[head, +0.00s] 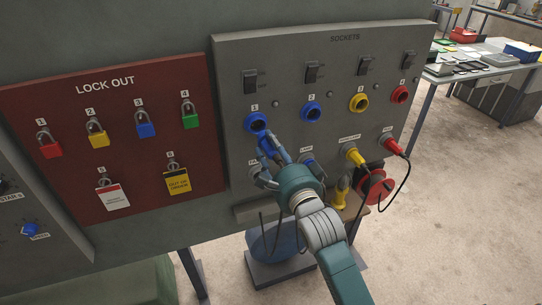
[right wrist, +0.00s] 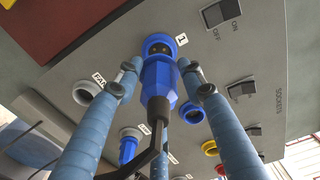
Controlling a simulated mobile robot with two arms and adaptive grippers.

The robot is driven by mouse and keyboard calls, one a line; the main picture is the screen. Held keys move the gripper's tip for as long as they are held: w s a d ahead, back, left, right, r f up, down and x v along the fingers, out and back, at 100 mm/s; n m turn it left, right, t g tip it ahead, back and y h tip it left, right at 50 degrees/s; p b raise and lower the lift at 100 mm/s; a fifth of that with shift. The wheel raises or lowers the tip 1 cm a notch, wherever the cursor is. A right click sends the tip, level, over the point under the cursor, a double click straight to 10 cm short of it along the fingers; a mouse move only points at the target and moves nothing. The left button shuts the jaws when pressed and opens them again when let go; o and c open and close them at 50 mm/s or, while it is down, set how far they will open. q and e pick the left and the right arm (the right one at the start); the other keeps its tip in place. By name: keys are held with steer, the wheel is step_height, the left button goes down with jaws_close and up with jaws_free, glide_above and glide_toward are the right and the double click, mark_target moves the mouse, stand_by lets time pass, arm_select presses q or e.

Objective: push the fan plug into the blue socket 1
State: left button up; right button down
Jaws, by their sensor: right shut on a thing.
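The blue fan plug (right wrist: 157,88) is between the fingers of my right gripper (right wrist: 158,72), its black cable hanging from its back end. In the head view my right gripper (head: 268,158) is shut on the plug (head: 265,143), just below the blue socket 1 (head: 257,122). In the right wrist view socket 1 (right wrist: 160,43) is directly beyond the plug's front end. Its dark opening shows above the plug, and the plug's front overlaps its lower rim. I cannot tell whether they touch. My left gripper is not in view.
Blue socket 2 (head: 310,111), yellow socket 3 (head: 358,102) and red socket 4 (head: 400,94) are in the same grey panel (head: 290,55). Parked yellow (head: 352,155) and red (head: 392,145) plugs are lower right. The red lockout board (head: 70,90) with padlocks is left.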

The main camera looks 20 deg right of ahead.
mark_target(263, 134)
steer(key=shift+w, duration=0.15)
steer(key=shift+w+a+b, duration=0.1)
steer(key=shift+w+b, duration=0.9)
steer(key=shift+w, duration=1.75)
steer(key=shift+p, duration=0.7)
steer(key=shift+w, duration=0.4)
stand_by(0.5)
steer(key=c, duration=1)
jaws_free()
